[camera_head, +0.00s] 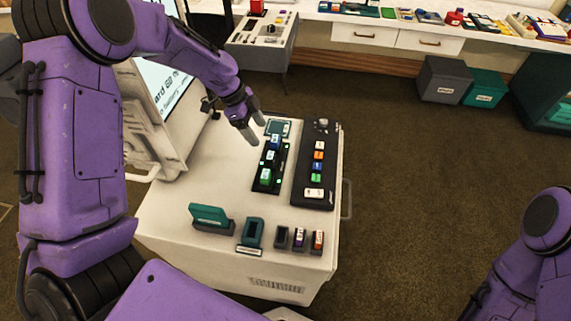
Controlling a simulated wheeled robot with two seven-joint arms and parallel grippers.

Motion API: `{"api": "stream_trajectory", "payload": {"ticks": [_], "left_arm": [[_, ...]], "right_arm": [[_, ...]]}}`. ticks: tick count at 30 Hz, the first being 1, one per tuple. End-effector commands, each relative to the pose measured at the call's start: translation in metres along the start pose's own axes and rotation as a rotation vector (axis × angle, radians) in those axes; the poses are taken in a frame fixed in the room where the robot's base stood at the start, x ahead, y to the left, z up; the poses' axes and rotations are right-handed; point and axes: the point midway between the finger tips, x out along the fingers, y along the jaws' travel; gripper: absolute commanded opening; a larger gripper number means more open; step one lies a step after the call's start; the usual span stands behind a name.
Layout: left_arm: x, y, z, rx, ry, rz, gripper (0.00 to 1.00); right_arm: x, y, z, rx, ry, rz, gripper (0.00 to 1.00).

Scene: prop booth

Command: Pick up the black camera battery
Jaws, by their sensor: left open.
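A black charger strip (282,165) with small green lights lies on the white cart top. Small battery-like blocks sit in it: a green one (265,176) at the near end, a dark one (270,155) behind it, and a blue-topped one (274,142) farther back. The dark one looks black, but it is too small to be sure it is the camera battery. My left gripper (254,126) is open, pointing down above the cart, just left of the strip's far end, with nothing seen between its fingers. My right gripper is out of view; only its arm shows at lower right.
A black panel (327,150) with coloured blocks lies right of the strip. A teal upright piece (208,215), a teal holder (252,232) and small dark holders (282,237) stand along the front edge. A monitor (163,90) stands at left.

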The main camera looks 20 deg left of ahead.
Motion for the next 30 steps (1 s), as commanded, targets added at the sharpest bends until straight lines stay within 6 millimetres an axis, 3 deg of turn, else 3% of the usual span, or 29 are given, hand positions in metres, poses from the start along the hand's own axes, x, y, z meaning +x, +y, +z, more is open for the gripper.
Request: {"api": "stream_trajectory", "payload": {"ticks": [3,16,24,25,26,30], "left_arm": [[0.023,0.002,0.0,-0.002,-0.003,0.006,0.71],[0.088,0.011,0.002,-0.003,-0.002,0.008,0.71],[0.097,0.01,0.003,-0.004,0.0,0.004,0.71],[0.097,0.01,0.003,-0.004,0.0,0.005,0.68],[0.097,0.01,0.003,-0.004,0.0,0.005,0.58],[0.097,0.01,0.003,-0.004,0.0,0.005,0.13]], "right_arm": [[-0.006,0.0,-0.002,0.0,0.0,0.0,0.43],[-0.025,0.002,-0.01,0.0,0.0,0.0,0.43],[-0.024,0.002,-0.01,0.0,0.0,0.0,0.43],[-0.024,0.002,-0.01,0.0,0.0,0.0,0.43],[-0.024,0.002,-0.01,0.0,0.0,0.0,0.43],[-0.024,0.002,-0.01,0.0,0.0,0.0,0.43]]}}
